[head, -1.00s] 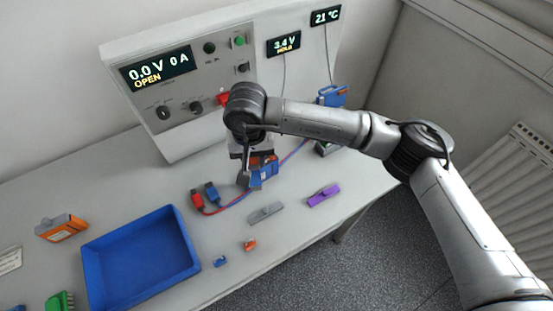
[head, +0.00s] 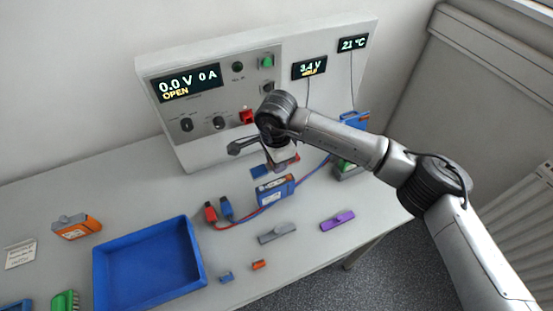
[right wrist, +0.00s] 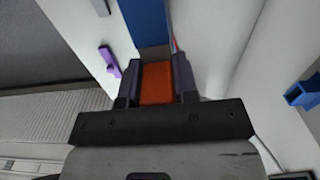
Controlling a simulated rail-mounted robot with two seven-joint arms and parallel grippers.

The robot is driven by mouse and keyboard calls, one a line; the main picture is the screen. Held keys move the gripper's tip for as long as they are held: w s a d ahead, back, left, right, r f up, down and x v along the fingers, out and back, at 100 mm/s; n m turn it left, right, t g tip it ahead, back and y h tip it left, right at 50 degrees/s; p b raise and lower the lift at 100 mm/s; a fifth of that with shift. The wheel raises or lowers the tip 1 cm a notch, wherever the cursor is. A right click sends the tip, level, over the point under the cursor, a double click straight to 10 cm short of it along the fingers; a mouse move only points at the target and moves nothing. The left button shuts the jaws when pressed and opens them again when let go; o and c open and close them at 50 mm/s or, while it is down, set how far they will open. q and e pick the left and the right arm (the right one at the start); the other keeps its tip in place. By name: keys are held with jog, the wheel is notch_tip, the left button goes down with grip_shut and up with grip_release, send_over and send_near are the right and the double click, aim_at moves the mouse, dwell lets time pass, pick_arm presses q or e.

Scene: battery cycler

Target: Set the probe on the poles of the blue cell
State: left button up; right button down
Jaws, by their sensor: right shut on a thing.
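The blue cell (head: 274,190), with a pale label, lies on the bench below and in front of my right gripper. My right gripper (head: 282,163) is shut on an orange-and-blue piece that I take to be the probe. In the right wrist view its orange part (right wrist: 157,83) sits between the fingers, and a blue part extends beyond. In the head view the piece is mostly hidden by the gripper and appears raised off the cell. Whether its tips touch anything cannot be seen. The cell's poles are too small to make out. My left gripper is not in view.
A grey clip (head: 277,233) and purple clip (head: 337,221) lie in front. The blue tray (head: 148,228) is left. The cycler panel (head: 160,120) stands behind; a blue unit (head: 355,122) is back right.

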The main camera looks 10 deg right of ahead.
jog(key=shift+f+b, duration=0.9)
jog(key=shift+f, duration=0.95)
jog(key=shift+f+b, duration=0.3)
jog(key=shift+f, duration=0.4)
jog(key=shift+b, duration=0.35)
jog(key=shift+f, duration=0.4)
jog(key=shift+f+b, duration=0.3)
jog(key=shift+b, duration=0.2)
jog(key=shift+r, duration=0.2)
dwell(0.3)
